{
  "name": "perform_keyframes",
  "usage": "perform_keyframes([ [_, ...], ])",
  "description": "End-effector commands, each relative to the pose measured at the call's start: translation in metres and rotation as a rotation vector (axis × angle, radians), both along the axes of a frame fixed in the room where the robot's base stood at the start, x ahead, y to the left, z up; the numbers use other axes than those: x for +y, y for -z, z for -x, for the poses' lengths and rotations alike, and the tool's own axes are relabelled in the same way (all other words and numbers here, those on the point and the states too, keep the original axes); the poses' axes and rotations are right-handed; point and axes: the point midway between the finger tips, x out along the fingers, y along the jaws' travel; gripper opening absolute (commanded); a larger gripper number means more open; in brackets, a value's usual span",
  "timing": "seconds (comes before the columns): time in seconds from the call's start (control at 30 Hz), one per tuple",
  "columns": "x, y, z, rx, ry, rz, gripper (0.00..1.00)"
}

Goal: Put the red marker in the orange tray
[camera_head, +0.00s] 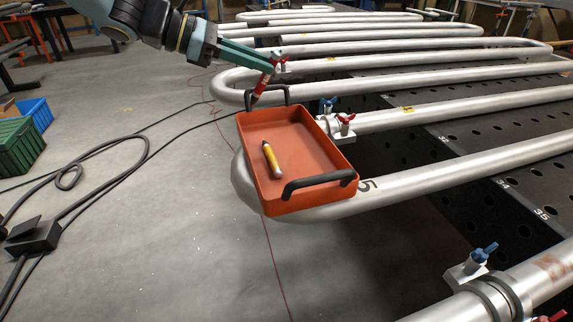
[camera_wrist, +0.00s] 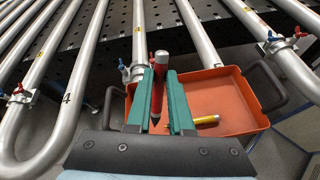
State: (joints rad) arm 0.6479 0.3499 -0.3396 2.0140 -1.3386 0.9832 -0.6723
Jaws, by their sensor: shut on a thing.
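My gripper (camera_head: 270,62) is shut on the red marker (camera_head: 264,80) and holds it tilted, with its dark tip pointing down. In the wrist view the red marker (camera_wrist: 160,88) shows between the two green fingers. The orange tray (camera_head: 310,143) rests on the silver pipes, with a black handle at each end. The marker is above the far end of the tray, near the far handle, and appears apart from the tray floor. The tray also shows beyond the fingers in the wrist view (camera_wrist: 232,92).
A yellow marker (camera_head: 271,160) lies in the tray; the rest of its floor is bare. Pipe clamps with blue and red valves (camera_head: 338,118) stand beside the tray. Silver pipes (camera_head: 460,178) run right over a black perforated surface. Cables (camera_head: 75,190) and a green crate (camera_head: 18,145) are at left.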

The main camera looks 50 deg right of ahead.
Motion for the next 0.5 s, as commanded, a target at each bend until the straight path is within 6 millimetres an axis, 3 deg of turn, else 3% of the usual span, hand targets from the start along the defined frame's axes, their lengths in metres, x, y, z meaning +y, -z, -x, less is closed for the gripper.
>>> perform_keyframes([
  [0.1, -0.008, -0.008, 0.029, -0.002, 0.079, 0.002, 0.0],
  [0.2, -0.01, -0.008, 0.04, 0.001, 0.107, -0.002, 0.0],
  [0.5, -0.01, 0.039, 0.042, 0.005, 0.114, -0.004, 0.0],
])
